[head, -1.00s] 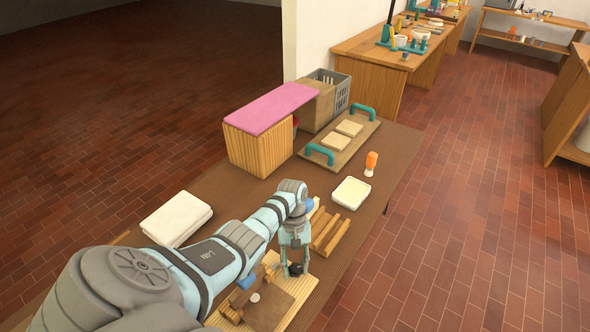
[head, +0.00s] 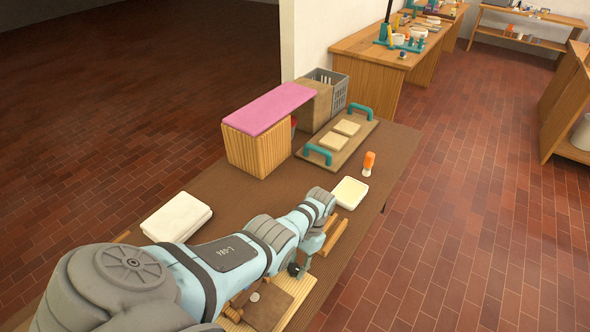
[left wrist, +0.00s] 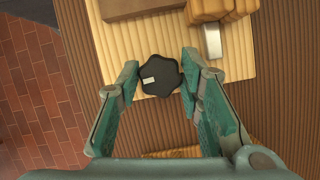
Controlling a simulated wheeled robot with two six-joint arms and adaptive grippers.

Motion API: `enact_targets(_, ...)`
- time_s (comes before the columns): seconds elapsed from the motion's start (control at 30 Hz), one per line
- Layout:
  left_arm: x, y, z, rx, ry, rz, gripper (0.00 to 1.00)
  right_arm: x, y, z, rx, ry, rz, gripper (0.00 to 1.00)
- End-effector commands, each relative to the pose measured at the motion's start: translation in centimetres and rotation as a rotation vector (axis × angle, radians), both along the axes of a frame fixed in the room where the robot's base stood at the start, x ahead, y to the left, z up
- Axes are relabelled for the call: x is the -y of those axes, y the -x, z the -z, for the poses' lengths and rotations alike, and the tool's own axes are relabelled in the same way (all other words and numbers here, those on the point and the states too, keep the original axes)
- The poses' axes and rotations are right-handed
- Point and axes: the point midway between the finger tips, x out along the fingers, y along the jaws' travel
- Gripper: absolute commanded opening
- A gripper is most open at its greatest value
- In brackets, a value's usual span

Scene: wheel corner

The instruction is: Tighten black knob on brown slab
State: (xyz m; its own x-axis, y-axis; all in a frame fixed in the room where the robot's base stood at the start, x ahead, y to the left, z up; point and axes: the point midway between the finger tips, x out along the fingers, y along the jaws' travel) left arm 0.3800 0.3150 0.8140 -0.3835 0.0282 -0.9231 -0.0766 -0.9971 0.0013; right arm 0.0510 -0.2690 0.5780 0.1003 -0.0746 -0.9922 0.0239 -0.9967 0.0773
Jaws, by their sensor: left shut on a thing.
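The black knob (head: 294,270) sits at the right side of the brown slab (head: 265,306) on the ribbed wooden board. My left gripper (head: 299,266) is down at the knob, partly hidden by its own wrist. In the left wrist view the lobed black knob (left wrist: 162,82), with a small pale mark on it, lies between the fingertips of the left gripper (left wrist: 160,74), which is shut on it. An edge of the brown slab (left wrist: 135,8) shows at the top of that view. My right gripper is not in view.
Wooden strips (head: 336,235) lie just behind the gripper. Farther back are a cream dish (head: 350,192), an orange-capped bottle (head: 369,164) and a tray with teal handles (head: 337,148). Folded white cloth (head: 177,217) lies left; a pink-topped wooden box (head: 260,140) stands behind.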

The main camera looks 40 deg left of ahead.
Motion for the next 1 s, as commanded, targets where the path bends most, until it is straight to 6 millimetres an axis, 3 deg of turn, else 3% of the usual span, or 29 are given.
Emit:
enact_targets(0.3,-0.01,-0.21,-0.22,0.005,-0.002,0.126,0.06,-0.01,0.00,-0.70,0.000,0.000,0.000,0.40)
enact_targets(0.83,-0.03,-0.28,-0.18,0.008,-0.002,0.149,0.06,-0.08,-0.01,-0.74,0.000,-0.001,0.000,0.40)
enact_targets(0.87,-0.03,-0.28,-0.18,0.008,-0.002,0.149,0.38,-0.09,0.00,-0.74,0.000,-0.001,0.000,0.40)
enact_targets(0.97,0.00,-0.22,-0.14,0.006,-0.002,0.148,0.54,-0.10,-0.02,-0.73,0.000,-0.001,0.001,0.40)
enact_targets(1.0,0.00,-0.19,-0.13,0.006,-0.002,0.148,0.54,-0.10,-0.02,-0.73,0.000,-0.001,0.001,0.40)
